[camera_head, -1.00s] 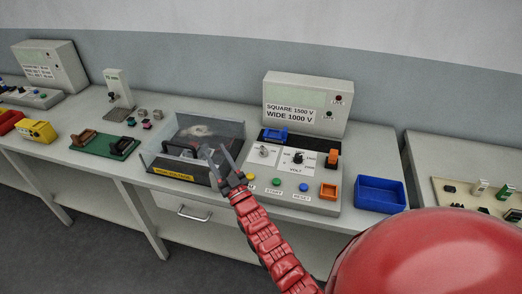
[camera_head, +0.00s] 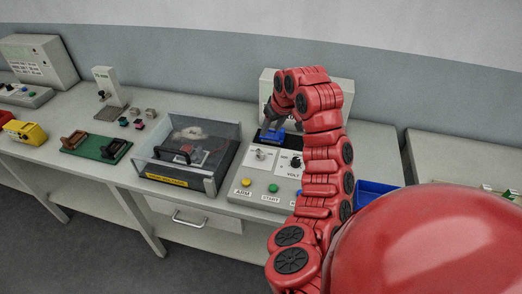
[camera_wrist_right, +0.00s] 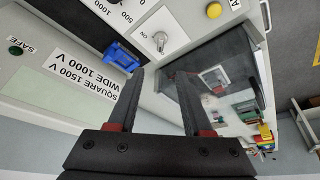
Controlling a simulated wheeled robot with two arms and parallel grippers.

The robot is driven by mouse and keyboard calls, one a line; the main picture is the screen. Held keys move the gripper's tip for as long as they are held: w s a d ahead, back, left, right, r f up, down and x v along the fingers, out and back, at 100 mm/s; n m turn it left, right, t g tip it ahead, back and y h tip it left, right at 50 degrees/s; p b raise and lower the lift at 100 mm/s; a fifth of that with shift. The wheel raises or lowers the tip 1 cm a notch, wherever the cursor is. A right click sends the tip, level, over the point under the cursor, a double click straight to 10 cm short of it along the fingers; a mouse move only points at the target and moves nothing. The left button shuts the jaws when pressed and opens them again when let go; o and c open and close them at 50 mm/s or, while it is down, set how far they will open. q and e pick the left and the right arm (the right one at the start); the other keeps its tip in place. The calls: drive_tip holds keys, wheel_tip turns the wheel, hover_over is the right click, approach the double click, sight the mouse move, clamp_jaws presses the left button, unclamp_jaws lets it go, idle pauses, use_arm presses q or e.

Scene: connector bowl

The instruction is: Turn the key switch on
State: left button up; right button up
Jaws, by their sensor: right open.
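The key switch (camera_head: 261,154) is a small silver key on a white plate, on the sloped panel of the grey console. It also shows near the top of the right wrist view (camera_wrist_right: 160,39), beyond the fingertips and apart from them. My right gripper (camera_wrist_right: 160,75) is open with nothing between its fingers. In the head view, the right gripper (camera_head: 269,119) is at the back of the console, near a blue connector (camera_head: 273,137), and my red arm hides much of the console's right side. My left gripper is not in view.
A black volt knob (camera_head: 295,162) is just right of the key. A yellow button (camera_head: 246,183) and a green button (camera_head: 272,188) sit in front. A clear-covered box (camera_head: 205,131) stands left of the console. A blue bin (camera_head: 370,194) is partly behind my arm.

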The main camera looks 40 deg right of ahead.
sight(260, 152)
drive_tip(key=p+x, duration=0.3)
drive_tip(key=x, duration=1.2)
drive_tip(key=shift+f, duration=0.2)
drive_tip(key=shift+x, duration=0.9)
drive_tip(key=shift+a, duration=0.1)
clamp_jaws()
